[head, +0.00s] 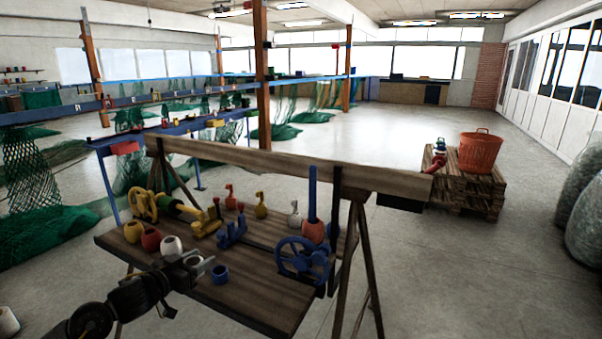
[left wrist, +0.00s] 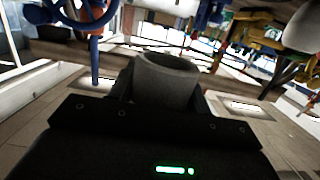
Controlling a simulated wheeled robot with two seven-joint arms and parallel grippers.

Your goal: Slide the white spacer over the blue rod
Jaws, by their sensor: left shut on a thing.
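My left gripper (head: 200,266) is shut on a pale, hollow ring-shaped spacer (head: 195,261), held over the near left part of the wooden bench. In the left wrist view this spacer (left wrist: 167,80) looks grey in shadow, with its open bore showing. The blue rod (head: 312,190) stands upright at the bench's right end, well to the right of my left gripper. An orange-red spacer (head: 313,232) sits around or just in front of its lower part; I cannot tell which. A rounder white piece (head: 172,245) stands behind the gripper. My right gripper is not in view.
A blue handwheel (head: 303,259) stands in front of the rod. A blue ring (head: 220,274) lies just right of the gripper, with red (head: 151,239) and yellow (head: 133,231) pieces to the left. A wooden beam (head: 290,165) crosses behind. The bench front is bare.

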